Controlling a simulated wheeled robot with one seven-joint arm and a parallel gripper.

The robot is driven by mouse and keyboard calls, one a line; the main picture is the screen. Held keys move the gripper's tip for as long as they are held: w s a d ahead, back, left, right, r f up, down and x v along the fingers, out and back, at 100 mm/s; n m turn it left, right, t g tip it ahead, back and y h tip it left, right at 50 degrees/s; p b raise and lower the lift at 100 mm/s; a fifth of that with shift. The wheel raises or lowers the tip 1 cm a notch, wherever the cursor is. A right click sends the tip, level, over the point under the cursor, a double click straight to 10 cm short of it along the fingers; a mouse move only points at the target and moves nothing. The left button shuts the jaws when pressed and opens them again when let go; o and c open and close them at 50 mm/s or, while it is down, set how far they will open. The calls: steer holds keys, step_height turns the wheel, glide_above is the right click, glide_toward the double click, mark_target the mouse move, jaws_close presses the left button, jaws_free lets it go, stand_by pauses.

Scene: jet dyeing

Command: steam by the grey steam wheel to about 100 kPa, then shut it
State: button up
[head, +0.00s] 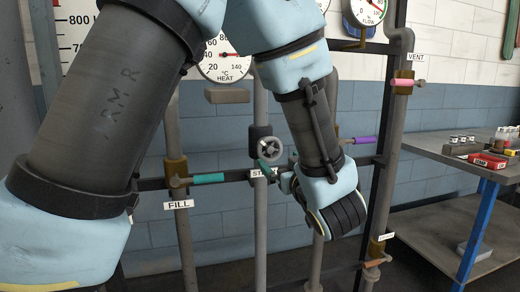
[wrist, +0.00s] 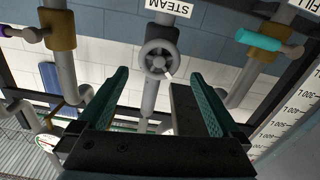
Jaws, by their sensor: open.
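The grey steam wheel (head: 270,146) is a small spoked handwheel on a vertical pipe, above the partly hidden STEAM label (head: 258,172). In the wrist view, which is upside down, the wheel (wrist: 158,58) shows beyond the tips, between the two teal fingers. My gripper (head: 274,174) is open and empty, just below and in front of the wheel in the head view. It also shows in the wrist view (wrist: 157,74). The fingers look apart from the wheel. I cannot make out a kPa gauge; my arm covers part of the panel.
The HEAT gauge (head: 224,62) in °C is partly behind my arm. The teal FILL handle (head: 208,178) is left of the wheel; a purple handle (head: 366,140) is right. The pink VENT handle (head: 408,82) is higher. A table (head: 432,148) with small items stands right.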

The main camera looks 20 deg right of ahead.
mark_target(270, 152)
steer(key=w, duration=0.3)
steer(key=w+p, duration=0.1)
steer(key=w, duration=0.2)
steer(key=w+d, duration=0.1)
steer(key=w, duration=0.2)
steer(key=shift+p, duration=0.3)
steer(key=c, duration=1)
steer(key=shift+c, duration=0.2)
steer(key=shift+r+m+p, duration=0.1)
steer(key=shift+m+p, duration=0.2)
steer(key=m+p, duration=0.3)
steer(key=m, duration=0.1)
steer(key=shift+r+p, duration=0.1)
steer(key=shift+p, duration=0.2)
steer(key=shift+m+p, duration=1.4)
steer(key=shift+m, duration=0.7)
